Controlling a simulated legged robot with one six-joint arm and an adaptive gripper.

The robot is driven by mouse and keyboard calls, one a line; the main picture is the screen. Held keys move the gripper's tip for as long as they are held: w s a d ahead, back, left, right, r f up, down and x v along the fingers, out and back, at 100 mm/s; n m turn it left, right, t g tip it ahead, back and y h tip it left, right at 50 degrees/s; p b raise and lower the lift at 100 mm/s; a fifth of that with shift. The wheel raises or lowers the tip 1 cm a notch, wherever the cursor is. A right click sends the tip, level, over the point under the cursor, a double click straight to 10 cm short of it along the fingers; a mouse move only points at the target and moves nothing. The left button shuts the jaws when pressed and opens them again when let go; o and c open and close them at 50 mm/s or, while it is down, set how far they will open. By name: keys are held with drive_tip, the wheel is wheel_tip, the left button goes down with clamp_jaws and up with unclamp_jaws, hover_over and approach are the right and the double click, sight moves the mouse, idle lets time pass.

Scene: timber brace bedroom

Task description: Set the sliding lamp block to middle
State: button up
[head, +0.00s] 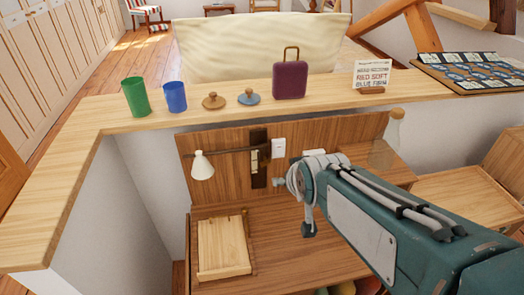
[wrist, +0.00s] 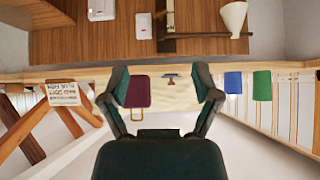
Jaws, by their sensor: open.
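A lamp with a white cone shade (head: 202,166) hangs from a thin dark horizontal arm on the wooden back panel. That arm meets a dark upright rail (head: 258,180), where a small block (head: 263,155) sits partway along; its exact setting is hard to tell. In the wrist view, which looks upside down, the shade (wrist: 234,16) and lamp arm (wrist: 200,36) show at the upper right. My gripper (wrist: 162,82) is open and empty, apart from the lamp.
A pale ledge (head: 210,113) carries a green cup (head: 135,96), blue cup (head: 175,97), two knobbed lids, a purple case (head: 290,80) and a sign (head: 371,75). A glass bottle (head: 387,140) stands right. A wooden board (head: 223,246) lies below.

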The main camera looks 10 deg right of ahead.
drive_tip(key=w+f+t, duration=0.2)
drive_tip(key=w+f, duration=0.1)
drive_tip(key=w, duration=0.4)
drive_tip(key=w+f+t, duration=0.2)
drive_tip(key=w+f, duration=0.2)
drive_tip(key=w, duration=0.3)
drive_tip(key=t, duration=0.5)
approach(264, 156)
wheel_tip(264, 156, up, 3)
drive_tip(key=w, duration=1)
drive_tip(key=shift+f, duration=0.15)
clamp_jaws()
